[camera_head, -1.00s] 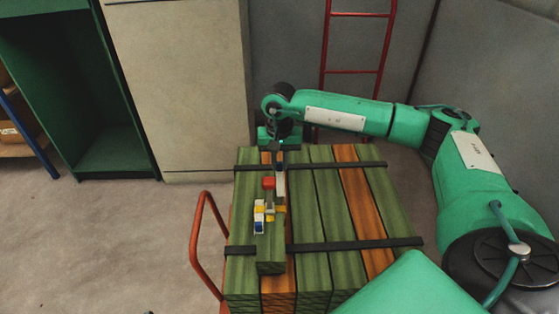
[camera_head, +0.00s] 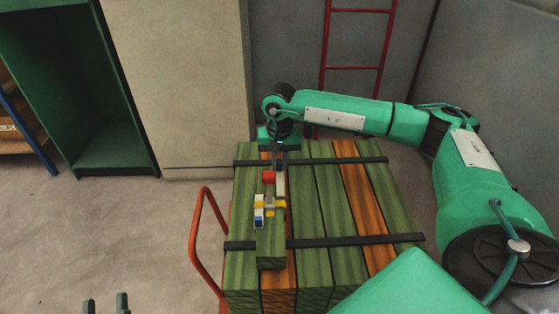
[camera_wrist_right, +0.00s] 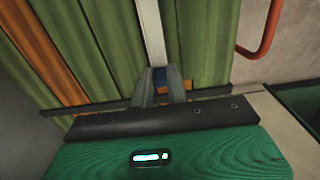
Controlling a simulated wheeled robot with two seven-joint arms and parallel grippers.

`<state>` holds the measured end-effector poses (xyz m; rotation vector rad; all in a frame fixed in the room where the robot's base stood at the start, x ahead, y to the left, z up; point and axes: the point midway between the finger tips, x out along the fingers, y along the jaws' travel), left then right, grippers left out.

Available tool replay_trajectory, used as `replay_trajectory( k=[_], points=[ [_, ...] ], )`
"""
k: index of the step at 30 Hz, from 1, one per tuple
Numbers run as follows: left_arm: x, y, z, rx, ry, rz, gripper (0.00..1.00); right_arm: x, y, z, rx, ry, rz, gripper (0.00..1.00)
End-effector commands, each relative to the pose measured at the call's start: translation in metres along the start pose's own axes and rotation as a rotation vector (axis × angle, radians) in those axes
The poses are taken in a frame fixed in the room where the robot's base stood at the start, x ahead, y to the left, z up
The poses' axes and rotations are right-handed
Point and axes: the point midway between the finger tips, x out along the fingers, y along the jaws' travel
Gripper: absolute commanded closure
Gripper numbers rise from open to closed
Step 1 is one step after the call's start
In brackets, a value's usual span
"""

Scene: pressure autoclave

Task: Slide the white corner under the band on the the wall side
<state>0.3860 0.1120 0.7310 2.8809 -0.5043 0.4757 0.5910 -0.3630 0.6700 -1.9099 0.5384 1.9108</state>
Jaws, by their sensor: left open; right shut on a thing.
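The white corner (camera_head: 281,184) is a long pale strip on top of the plank stack, beside a red block. In the right wrist view the white corner (camera_wrist_right: 152,35) runs away from the fingers. My right gripper (camera_head: 280,152) points down at the wall-side end of the stack, by the far black band (camera_head: 330,161). It is shut on the white corner; its fingers (camera_wrist_right: 160,92) hide the gripped end. That band (camera_wrist_right: 110,106) also crosses beside the fingers; whether the corner is under it I cannot tell. My left gripper (camera_head: 106,304) shows only as two parted, empty fingertips.
Green and orange planks (camera_head: 315,205) carry a second, near band (camera_head: 350,241). A short green block (camera_head: 270,250) and small yellow, white and blue pieces (camera_head: 259,212) lie on the left part. A red cart handle (camera_head: 197,240) stands left; a red ladder (camera_head: 355,40) is behind.

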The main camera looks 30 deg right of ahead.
Motion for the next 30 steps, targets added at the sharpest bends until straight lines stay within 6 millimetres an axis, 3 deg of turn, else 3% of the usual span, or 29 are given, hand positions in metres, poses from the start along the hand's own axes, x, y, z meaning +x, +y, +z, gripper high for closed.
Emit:
replay_trajectory(
  k=[14, 30],
  points=[
    [0.008, -0.003, -0.029, 0.017, 0.144, 0.0, 0.57, 0.008, 0.0, 0.005, 0.0, -0.001, 0.001, 1.0],
    [-0.001, 0.001, 0.002, -0.002, -0.014, 0.004, 0.57, 0.008, -0.002, 0.037, -0.001, -0.001, 0.001, 1.0]
  ],
)
